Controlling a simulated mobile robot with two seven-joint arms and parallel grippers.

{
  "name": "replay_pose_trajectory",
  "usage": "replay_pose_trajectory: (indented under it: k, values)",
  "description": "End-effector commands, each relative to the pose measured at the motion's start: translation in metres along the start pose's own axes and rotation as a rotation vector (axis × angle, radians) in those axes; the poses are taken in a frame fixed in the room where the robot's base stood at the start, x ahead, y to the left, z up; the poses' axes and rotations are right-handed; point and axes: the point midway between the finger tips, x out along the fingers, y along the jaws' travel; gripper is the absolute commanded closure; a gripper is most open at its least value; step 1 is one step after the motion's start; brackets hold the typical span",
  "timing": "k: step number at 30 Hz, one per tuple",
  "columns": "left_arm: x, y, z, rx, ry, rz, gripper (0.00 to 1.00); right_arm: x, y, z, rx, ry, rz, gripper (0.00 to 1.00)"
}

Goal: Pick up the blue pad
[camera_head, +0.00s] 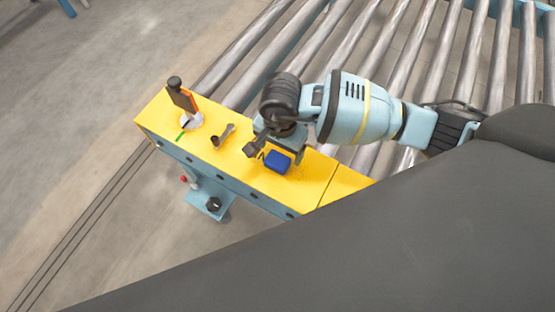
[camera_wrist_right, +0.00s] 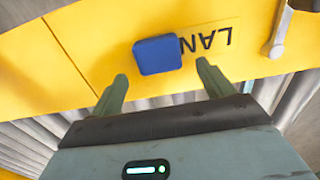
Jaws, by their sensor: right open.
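The blue pad (camera_head: 277,161) lies on top of the yellow beam (camera_head: 232,167) beside the roller conveyor. In the right wrist view the blue pad (camera_wrist_right: 157,55) sits on the yellow surface, partly covering dark lettering. My right gripper (camera_head: 268,149) is above the beam, close to the pad. In the right wrist view my right gripper (camera_wrist_right: 162,86) is open, with one finger on each side and the pad just beyond the fingertips, apart from them. Nothing is between the fingers. My left gripper is not in view.
A metal wrench-like part (camera_head: 222,136) lies on the beam left of the pad. Metal rollers (camera_head: 331,57) run behind the beam. Bare concrete floor (camera_head: 100,100) lies to the left.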

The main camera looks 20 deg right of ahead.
Motion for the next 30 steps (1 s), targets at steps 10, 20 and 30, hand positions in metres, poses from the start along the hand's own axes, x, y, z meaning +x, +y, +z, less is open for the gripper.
replay_pose_trajectory:
  k: [10, 20, 30]
  values:
    - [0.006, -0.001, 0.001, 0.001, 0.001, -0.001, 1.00, 0.034, 0.000, 0.002, 0.001, -0.001, 0.000, 0.20]
    - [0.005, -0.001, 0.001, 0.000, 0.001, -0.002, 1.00, 0.033, 0.000, 0.002, 0.001, -0.001, 0.000, 0.46]
    - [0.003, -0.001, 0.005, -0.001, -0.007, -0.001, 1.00, 0.033, 0.000, 0.002, 0.001, -0.001, 0.000, 0.68]
